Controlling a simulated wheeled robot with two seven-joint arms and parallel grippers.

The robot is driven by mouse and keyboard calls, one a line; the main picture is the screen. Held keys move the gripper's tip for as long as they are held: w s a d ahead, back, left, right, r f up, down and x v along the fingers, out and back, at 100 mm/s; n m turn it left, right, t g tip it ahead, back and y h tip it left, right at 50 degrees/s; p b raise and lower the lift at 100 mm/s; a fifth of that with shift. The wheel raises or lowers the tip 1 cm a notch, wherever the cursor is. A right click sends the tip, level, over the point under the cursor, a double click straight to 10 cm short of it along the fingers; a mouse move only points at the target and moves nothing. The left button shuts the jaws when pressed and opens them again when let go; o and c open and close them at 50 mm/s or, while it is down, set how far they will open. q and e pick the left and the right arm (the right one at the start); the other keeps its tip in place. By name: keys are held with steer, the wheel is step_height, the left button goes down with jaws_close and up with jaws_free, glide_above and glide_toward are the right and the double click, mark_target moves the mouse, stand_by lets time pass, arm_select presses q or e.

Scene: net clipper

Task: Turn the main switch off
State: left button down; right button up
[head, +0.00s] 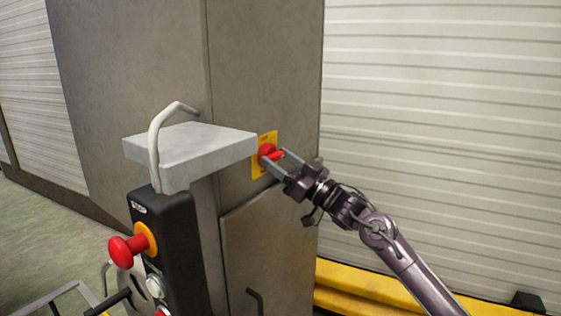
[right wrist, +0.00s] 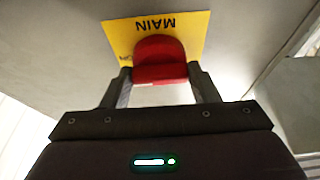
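The main switch is a red knob (head: 266,150) on a yellow plate (head: 257,172) fixed to the grey cabinet's front. My right gripper (head: 274,158) is at the switch, with a finger on either side of the red knob. In the right wrist view the knob (right wrist: 160,60) sits between the two fingertips (right wrist: 160,76), and the plate reads "MAIN" upside down. The fingertips look touching or nearly touching the knob; I cannot tell whether they press on it. My left gripper is not in view.
A pale grey shelf (head: 185,146) with a bent metal handle (head: 154,140) juts out left of the switch. Below it, a black control post (head: 172,235) carries a red emergency button (head: 122,252). A yellow rail (head: 375,289) runs low along the shutter wall (head: 440,120) on the right.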

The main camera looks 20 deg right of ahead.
steer(key=c, duration=0.3)
